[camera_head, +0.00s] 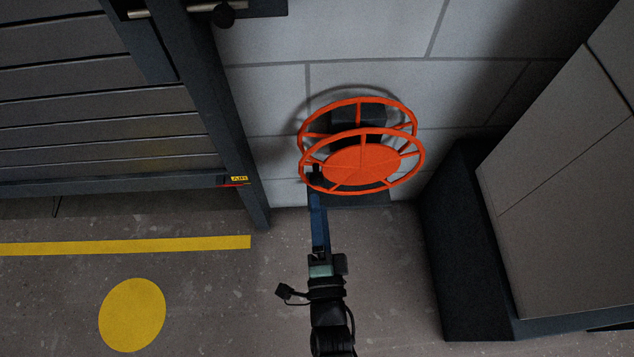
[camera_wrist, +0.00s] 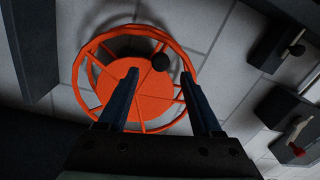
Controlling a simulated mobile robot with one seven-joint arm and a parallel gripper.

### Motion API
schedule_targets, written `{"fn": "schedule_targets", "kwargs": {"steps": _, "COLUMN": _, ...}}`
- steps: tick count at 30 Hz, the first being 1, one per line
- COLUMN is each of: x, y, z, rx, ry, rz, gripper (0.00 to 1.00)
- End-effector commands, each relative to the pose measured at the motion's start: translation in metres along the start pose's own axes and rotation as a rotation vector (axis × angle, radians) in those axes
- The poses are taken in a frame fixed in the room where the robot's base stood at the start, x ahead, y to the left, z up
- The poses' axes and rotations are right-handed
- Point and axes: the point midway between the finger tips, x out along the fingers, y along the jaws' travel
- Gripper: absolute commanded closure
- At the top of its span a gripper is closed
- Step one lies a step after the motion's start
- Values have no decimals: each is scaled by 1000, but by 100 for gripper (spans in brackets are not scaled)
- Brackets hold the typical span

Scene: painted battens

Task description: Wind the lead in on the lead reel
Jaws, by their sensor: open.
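The lead reel (camera_head: 362,164) is an orange spoked wheel pair with a solid orange disc, mounted low on the block wall. It also fills the middle of the wrist view (camera_wrist: 110,85). A small dark crank knob (camera_head: 318,171) sits at the left of the reel's front disc; in the wrist view the dark round knob (camera_wrist: 160,62) shows at the upper right of the disc. My gripper (camera_head: 317,205) is just below the knob in the head view. In the wrist view its two fingers (camera_wrist: 163,85) are apart, with the knob beyond and between their tips. No lead is clearly visible.
A slatted shutter or gate (camera_head: 100,110) with a dark post stands at the left. A dark-based grey cabinet (camera_head: 560,190) stands close at the right. The floor has a yellow stripe (camera_head: 120,245) and a yellow disc (camera_head: 132,314); the floor at front left is clear.

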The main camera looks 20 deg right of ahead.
Motion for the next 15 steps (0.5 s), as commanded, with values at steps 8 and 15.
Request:
{"fn": "schedule_targets", "kwargs": {"steps": 8, "x": -48, "y": -1, "z": 0, "rx": -1, "ry": -1, "rz": 1, "gripper": 34}}
{"fn": "schedule_targets", "kwargs": {"steps": 15, "x": -57, "y": 0, "z": 0, "rx": 0, "ry": 0, "rz": -1, "gripper": 34}}
